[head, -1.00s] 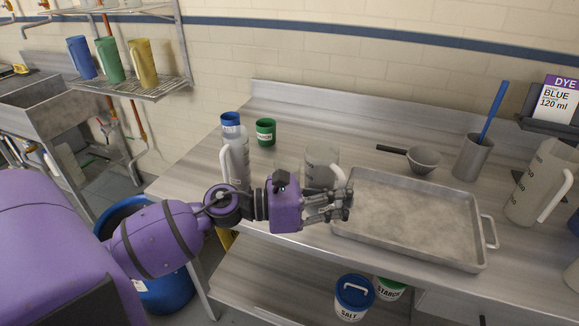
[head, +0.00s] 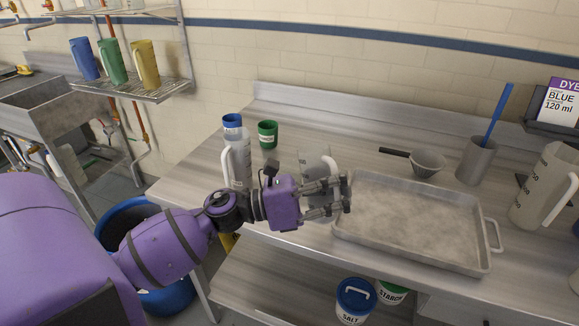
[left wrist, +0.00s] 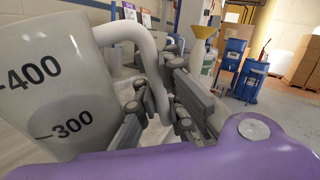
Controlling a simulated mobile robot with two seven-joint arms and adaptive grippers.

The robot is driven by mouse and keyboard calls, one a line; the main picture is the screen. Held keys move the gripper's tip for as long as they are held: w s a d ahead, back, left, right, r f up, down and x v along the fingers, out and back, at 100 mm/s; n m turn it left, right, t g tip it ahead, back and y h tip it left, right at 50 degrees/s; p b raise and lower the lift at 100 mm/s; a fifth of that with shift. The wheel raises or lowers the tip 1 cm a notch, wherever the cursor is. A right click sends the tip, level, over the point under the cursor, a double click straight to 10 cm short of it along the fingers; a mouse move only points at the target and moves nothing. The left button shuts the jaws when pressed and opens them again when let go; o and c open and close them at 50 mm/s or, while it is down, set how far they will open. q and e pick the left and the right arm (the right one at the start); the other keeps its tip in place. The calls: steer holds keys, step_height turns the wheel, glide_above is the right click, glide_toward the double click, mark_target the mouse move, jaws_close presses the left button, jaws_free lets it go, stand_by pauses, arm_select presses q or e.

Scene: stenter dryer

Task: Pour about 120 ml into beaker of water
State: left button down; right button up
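A clear grey graduated beaker (head: 314,160) with a white handle stands near the front middle of the bench. It fills the left of the left wrist view (left wrist: 50,80), with marks 400 and 300. My left gripper (head: 335,197) is at this beaker, and its fingers lie on both sides of the handle (left wrist: 153,75), seemingly closed on it. The fingers hide part of the beaker in the head view. I cannot tell its contents. Another graduated jug (head: 238,160) stands to the left. A larger jug (head: 540,190) stands at the right. My right gripper is not in view.
A shallow metal tray (head: 490,262) lies right of my gripper. Behind it are a sieve-like scoop (head: 428,163) and a grey pot (head: 476,160) with a blue stick. A green cup (head: 267,134) stands at the back left. A dye card (head: 563,103) reads BLUE 120 ml.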

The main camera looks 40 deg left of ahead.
mark_target(326, 168)
arm_select(q)
steer(key=a+n+t, duration=0.1)
steer(key=w+a+r+n, duration=0.1)
steer(key=n, duration=0.1)
steer(key=shift+w+a+r+n+t, duration=0.1)
steer(key=shift+a+r+n+t, duration=0.1)
steer(key=shift+n+t, duration=0.15)
steer(key=shift+w+a+r+n+t, duration=0.15)
steer(key=shift+n+t, duration=0.2)
steer(key=shift+n, duration=0.4)
steer(key=shift+w+a+r+n+t+p, duration=0.15)
steer(key=shift+r+n+t+p, duration=0.15)
steer(key=shift+n, duration=0.3)
steer(key=shift+s+a+r+n+t+p, duration=0.1)
steer(key=shift+a+r+n+t+p, duration=0.15)
steer(key=shift+n, duration=0.35)
steer(key=shift+f, duration=0.1)
steer(key=shift+w+a+f+n+t+y, duration=0.2)
steer(key=shift+f+n+t, duration=0.1)
steer(key=shift+n, duration=0.4)
steer(key=shift+w+a+f+n+t+y, duration=0.15)
steer(key=shift+f+n+t+y, duration=0.1)
steer(key=shift+n, duration=0.45)
steer(key=shift+a+r, duration=0.1)
steer(key=shift+r, duration=0.25)
steer(key=shift+a+f+n+t, duration=0.1)
steer(key=shift+n+t, duration=0.2)
steer(key=shift+n, duration=0.2)
steer(key=shift+a+r, duration=0.1)
steer(key=shift+r, duration=0.1)
